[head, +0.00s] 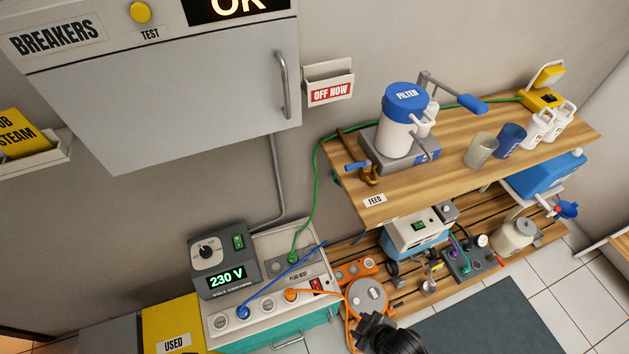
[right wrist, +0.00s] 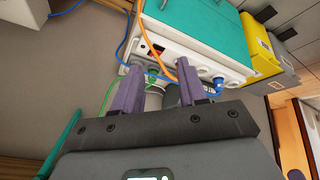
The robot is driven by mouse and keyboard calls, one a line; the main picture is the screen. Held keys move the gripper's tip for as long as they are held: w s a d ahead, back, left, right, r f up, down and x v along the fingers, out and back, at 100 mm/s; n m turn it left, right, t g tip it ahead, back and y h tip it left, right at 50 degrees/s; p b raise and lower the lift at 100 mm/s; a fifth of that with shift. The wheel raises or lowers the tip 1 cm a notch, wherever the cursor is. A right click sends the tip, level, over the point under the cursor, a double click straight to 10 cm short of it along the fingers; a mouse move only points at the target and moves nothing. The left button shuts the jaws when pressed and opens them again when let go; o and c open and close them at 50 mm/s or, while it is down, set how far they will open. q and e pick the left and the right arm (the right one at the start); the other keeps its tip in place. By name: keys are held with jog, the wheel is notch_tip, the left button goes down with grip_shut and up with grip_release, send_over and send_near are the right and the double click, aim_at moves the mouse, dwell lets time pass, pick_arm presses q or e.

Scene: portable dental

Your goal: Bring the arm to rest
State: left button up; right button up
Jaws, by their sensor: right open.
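My right gripper shows in the right wrist view (right wrist: 158,84), with its two purple fingers apart. Nothing is clearly held between them. Beyond the fingertips is the white and teal plug nest box (right wrist: 200,45), with orange and blue cables at its sockets. In the head view a dark, rounded part at the bottom edge, right of the plug nest (head: 262,309), looks like part of my right arm; its fingers cannot be made out there. My left gripper is not in view.
A voltage unit reading 230 V (head: 221,260) stands on the plug nest. A wooden shelf (head: 455,165) carries the filter jug (head: 400,118), cups and bottles. A lower slatted bench holds several devices. Orange (head: 352,312), blue and green cables run nearby. A dark mat (head: 480,325) lies clear.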

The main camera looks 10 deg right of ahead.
jog(key=s+d+r+m+g+h, duration=0.1)
jog(key=d+r+m, duration=0.25)
jog(key=r, duration=0.25)
jog(key=s+d+r+m+h, duration=0.1)
jog(key=s+d+r+m, duration=0.1)
jog(key=d+r+m, duration=0.3)
notch_tip(320, 180, up, 39)
jog(key=a+n+p, duration=0.1)
jog(key=a+p, duration=0.2)
jog(key=p, duration=3.5)
notch_tip(320, 180, down, 75)
jog(key=b, duration=7.5)
jog(key=shift+w+d, duration=0.25)
